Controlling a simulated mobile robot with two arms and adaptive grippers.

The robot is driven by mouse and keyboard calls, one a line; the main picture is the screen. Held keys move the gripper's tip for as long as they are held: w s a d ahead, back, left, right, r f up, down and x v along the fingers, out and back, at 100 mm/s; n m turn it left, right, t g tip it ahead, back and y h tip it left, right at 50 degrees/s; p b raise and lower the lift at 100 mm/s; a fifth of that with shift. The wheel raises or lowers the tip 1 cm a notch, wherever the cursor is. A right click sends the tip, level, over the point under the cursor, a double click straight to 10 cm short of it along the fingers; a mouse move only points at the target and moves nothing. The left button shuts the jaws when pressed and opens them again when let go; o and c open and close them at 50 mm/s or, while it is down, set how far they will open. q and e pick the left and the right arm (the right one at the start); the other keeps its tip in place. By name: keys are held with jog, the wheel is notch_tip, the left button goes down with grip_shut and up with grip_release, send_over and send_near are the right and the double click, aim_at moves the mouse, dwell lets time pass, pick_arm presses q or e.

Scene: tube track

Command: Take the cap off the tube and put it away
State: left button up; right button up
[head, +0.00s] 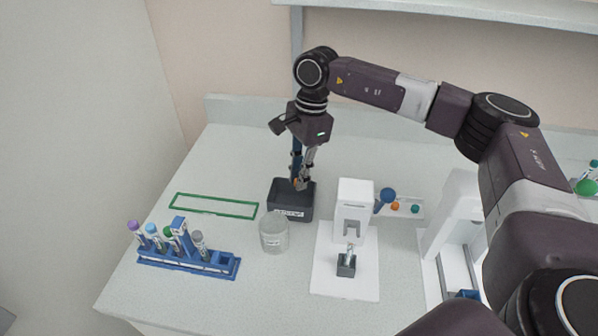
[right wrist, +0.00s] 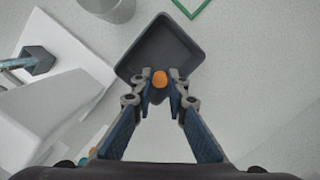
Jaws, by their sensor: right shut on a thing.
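My right gripper (head: 300,182) is shut on a small orange cap (right wrist: 160,78) and points down over the dark open tray (head: 291,206). In the right wrist view the fingertips (right wrist: 160,86) hold the cap over the near part of the tray (right wrist: 165,45), whose visible floor is empty. The cap's height above the floor is hard to tell. An uncapped-looking tube (head: 350,251) stands in a small dark block (head: 346,266) in front of a white device (head: 353,208). My left gripper is not in view.
A clear beaker (head: 274,234) stands in front of the dark tray. A blue rack (head: 190,262) with several capped tubes is at left, below a green rectangle outline (head: 213,205). A white holder (head: 408,208) with coloured round pieces and white equipment (head: 455,215) stand at right.

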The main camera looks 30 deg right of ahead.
jog(key=o, duration=0.7)
jog(key=shift+o, duration=0.2)
jog(key=shift+r, duration=0.1)
notch_tip(320, 180, up, 12)
jog(key=d, duration=0.1)
jog(key=shift+d, duration=0.4)
jog(key=shift+f, duration=0.2)
